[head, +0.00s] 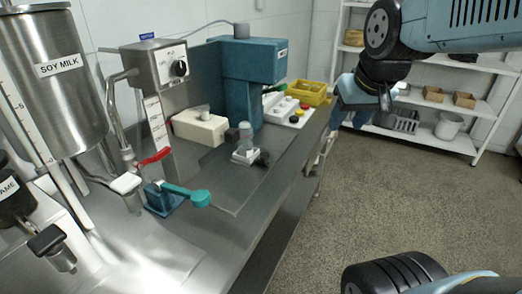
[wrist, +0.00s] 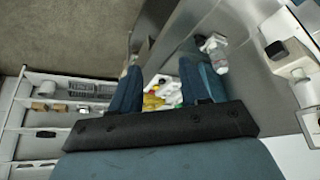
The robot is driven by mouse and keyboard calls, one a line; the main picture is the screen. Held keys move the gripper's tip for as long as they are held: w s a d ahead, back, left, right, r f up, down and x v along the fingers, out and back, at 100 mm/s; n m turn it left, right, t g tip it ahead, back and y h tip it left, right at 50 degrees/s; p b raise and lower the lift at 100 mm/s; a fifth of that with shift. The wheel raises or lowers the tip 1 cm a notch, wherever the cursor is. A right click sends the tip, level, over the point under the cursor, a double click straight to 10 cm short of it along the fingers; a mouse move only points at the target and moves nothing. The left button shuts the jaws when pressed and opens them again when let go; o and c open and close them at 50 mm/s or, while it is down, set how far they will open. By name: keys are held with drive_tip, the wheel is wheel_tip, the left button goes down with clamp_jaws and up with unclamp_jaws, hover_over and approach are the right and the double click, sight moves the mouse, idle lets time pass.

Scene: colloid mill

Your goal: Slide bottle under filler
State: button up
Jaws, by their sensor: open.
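A small clear bottle (head: 246,133) with a grey cap stands on a white base on the steel bench, in front of a teal machine. It seems to show also in the wrist view (wrist: 214,52), right of my fingers. At the left, a steel tank (head: 52,75) labelled SOY MILK has pipework and a red-handled valve (head: 154,157), which may be the filler. My gripper (head: 362,98) is open and empty, in the air right of the bench and apart from the bottle. Its two blue fingers spread wide in the wrist view (wrist: 163,75).
A teal lever (head: 186,195) sticks out near the bench front. White shelves (head: 450,140) stand beyond. The floor between is clear.

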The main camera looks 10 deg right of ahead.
drive_tip(key=w+a+f+n, duration=0.1)
drive_tip(key=w+a+f, duration=0.15)
drive_tip(key=w, duration=0.35)
drive_tip(key=w+a+f, duration=0.2)
drive_tip(key=w+a, duration=0.1)
drive_tip(key=w, duration=0.3)
drive_tip(key=g, duration=0.1)
approach(265, 154)
drive_tip(key=shift+n+y, duration=0.4)
drive_tip(key=shift+n, duration=0.1)
drive_tip(key=x, duration=0.9)
drive_tip(key=shift+d, duration=0.3)
drive_tip(key=shift+c, duration=0.3)
clamp_jaws()
